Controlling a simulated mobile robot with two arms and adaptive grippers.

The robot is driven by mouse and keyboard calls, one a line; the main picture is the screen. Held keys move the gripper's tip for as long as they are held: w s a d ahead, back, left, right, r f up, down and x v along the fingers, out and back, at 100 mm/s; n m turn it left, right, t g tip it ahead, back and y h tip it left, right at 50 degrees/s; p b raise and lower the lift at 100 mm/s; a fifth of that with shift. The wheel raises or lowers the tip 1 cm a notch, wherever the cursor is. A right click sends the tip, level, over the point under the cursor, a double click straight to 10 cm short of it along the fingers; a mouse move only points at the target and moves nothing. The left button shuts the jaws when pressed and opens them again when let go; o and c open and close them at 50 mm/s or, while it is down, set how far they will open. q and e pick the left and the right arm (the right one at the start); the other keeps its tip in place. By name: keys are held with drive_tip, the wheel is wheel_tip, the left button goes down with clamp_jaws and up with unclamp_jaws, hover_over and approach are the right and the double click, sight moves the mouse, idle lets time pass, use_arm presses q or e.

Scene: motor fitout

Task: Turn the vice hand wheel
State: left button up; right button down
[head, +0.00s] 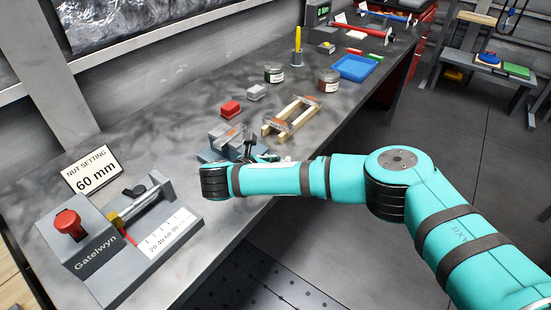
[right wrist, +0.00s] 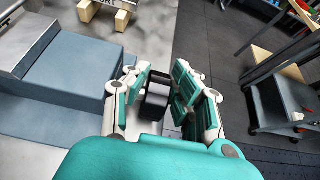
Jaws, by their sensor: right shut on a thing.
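The vice (head: 226,134) stands near the front edge of the bench, with a grey-blue body and base; it also shows large at the left of the right wrist view (right wrist: 65,72). Its black hand wheel (right wrist: 157,100) sits between the fingers of my right gripper (right wrist: 161,88), beside the vice body. The fingers are shut on the wheel from both sides and hide part of it. In the head view my right gripper (head: 264,158) is at the vice's front right, partly hidden by my wrist. My left gripper is not in view.
A wooden frame (head: 272,128), a red block (head: 230,108), tins (head: 274,72) and a blue tray (head: 356,67) stand behind. Open floor lies right of the bench.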

drive_tip(key=g+y+p, duration=0.1)
drive_tip(key=p, duration=0.1)
drive_tip(key=g+y+p, duration=0.1)
drive_tip(key=p, duration=0.1)
drive_tip(key=g+y+p, duration=0.1)
drive_tip(key=g+p, duration=0.1)
drive_tip(key=shift+w+d, duration=0.4)
drive_tip(key=shift+w+d+f+g+y+p, duration=0.1)
drive_tip(key=shift+f+g+y+p, duration=0.2)
drive_tip(key=shift+g+y+p, duration=0.45)
drive_tip(key=shift+w+f+g+y+b, duration=0.15)
drive_tip(key=shift+f+g+y+b, duration=0.25)
drive_tip(key=shift+g, duration=0.45)
drive_tip(key=shift+d+f+g+y+b, duration=0.1)
drive_tip(key=shift+g+y+b, duration=0.15)
drive_tip(key=shift+g+b, duration=0.1)
drive_tip(key=g+y+b, duration=0.1)
drive_tip(key=g+b, duration=0.1)
drive_tip(key=b, duration=0.3)
drive_tip(key=f+g+y+b, duration=0.1)
drive_tip(key=g+b, duration=0.1)
drive_tip(key=b, duration=0.4)
drive_tip(key=shift+w+f+y, duration=0.1)
drive_tip(key=shift+f+y, duration=0.05)
drive_tip(key=shift+y, duration=0.25)
drive_tip(key=shift+d+g+b, duration=0.1)
drive_tip(key=shift+g+b, duration=0.15)
drive_tip(key=shift+b, duration=1.35)
